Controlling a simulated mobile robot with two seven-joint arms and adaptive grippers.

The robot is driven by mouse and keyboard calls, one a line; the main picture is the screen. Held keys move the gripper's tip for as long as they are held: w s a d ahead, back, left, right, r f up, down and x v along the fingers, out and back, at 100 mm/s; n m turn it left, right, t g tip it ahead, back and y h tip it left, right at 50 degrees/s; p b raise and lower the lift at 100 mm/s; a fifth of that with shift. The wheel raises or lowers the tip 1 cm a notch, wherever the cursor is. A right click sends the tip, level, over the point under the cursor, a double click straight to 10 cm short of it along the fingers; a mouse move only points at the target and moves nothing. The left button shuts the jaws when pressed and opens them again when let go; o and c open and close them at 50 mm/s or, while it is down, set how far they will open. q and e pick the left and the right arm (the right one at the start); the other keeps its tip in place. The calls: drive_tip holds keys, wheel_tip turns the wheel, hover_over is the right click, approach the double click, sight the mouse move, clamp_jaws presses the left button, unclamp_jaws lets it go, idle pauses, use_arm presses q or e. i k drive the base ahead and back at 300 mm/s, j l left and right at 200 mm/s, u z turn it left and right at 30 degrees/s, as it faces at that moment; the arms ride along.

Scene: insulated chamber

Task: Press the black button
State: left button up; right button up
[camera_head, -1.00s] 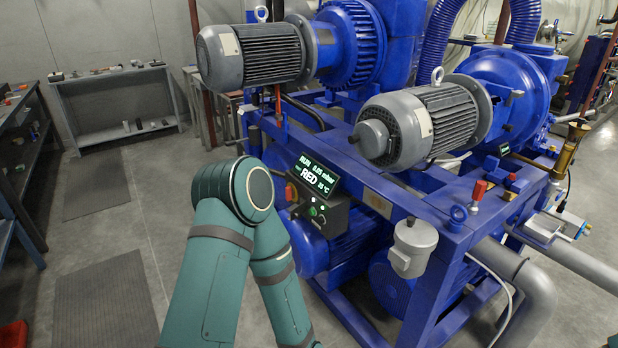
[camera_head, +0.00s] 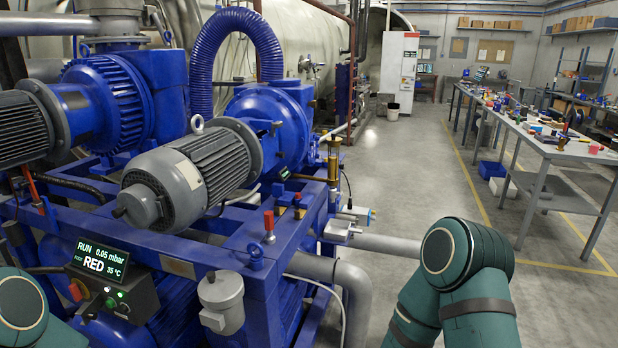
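A control box (camera_head: 137,298) sits at the lower left on the blue pump frame. Its face carries lit green buttons (camera_head: 111,302) and a red-orange knob (camera_head: 76,291). I cannot make out a black button on it at this size. Above it a tilted display (camera_head: 101,259) reads RUN, 0.05 mbar, RED and 35 °C. My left arm shows at the lower left edge, beside the box, and my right arm at the lower right. Neither gripper is in view.
The blue pump frame (camera_head: 215,258) carries a grey motor (camera_head: 190,178). A grey pot (camera_head: 222,300) and grey pipe (camera_head: 352,290) stand at its front. A cluttered workbench (camera_head: 545,140) stands at the right. The floor (camera_head: 425,180) between is clear.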

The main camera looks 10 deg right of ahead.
sight(122, 308)
drive_tip(key=i+l, duration=0.45)
drive_tip(key=l, duration=0.3)
drive_tip(key=i+l, duration=0.45)
drive_tip(key=l, duration=0.25)
